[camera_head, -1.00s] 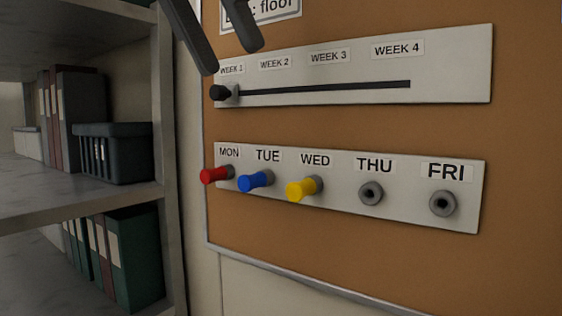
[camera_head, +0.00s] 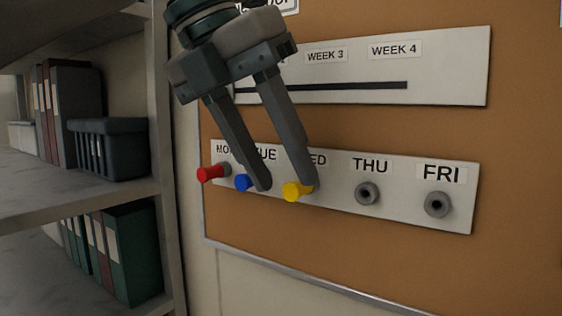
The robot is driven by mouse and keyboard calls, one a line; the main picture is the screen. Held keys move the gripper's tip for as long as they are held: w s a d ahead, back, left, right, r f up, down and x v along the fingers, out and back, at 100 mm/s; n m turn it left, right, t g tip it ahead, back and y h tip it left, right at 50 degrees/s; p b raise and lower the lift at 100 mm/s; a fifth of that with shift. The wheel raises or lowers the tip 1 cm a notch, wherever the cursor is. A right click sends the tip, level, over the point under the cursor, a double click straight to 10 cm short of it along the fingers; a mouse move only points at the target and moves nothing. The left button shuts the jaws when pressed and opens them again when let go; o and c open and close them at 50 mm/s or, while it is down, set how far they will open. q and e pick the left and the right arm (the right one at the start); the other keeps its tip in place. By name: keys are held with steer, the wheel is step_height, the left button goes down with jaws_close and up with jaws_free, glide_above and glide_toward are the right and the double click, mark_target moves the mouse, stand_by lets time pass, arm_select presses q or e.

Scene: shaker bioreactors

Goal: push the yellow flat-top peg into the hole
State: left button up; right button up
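The yellow flat-top peg (camera_head: 293,191) sticks out of its socket under the partly covered WED label on the white weekday strip (camera_head: 400,212). My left gripper (camera_head: 286,188) reaches down from the top, with its two dark fingers spread. I cannot tell whether either finger touches a peg. My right gripper is not in view.
A red peg (camera_head: 211,173) sits under MON. Empty ring sockets show under THU (camera_head: 367,193) and FRI (camera_head: 437,204). The WEEK slider strip (camera_head: 450,65) is above, partly behind my gripper. A shelf (camera_head: 80,192) with binders stands at left.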

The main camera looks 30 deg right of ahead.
arm_select(q)
steer(key=shift+s+d+f, duration=0.1)
steer(key=shift+d+f, duration=0.15)
steer(key=shift+f, duration=0.35)
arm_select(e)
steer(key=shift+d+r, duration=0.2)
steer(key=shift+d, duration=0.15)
arm_select(q)
jaws_close()
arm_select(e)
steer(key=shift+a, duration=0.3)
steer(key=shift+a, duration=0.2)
arm_select(q)
steer(key=shift+a, duration=0.15)
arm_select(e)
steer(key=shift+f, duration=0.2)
arm_select(q)
steer(key=shift+s+a+b, duration=0.25)
steer(key=shift+a+b, duration=0.1)
steer(key=shift+a, duration=0.1)
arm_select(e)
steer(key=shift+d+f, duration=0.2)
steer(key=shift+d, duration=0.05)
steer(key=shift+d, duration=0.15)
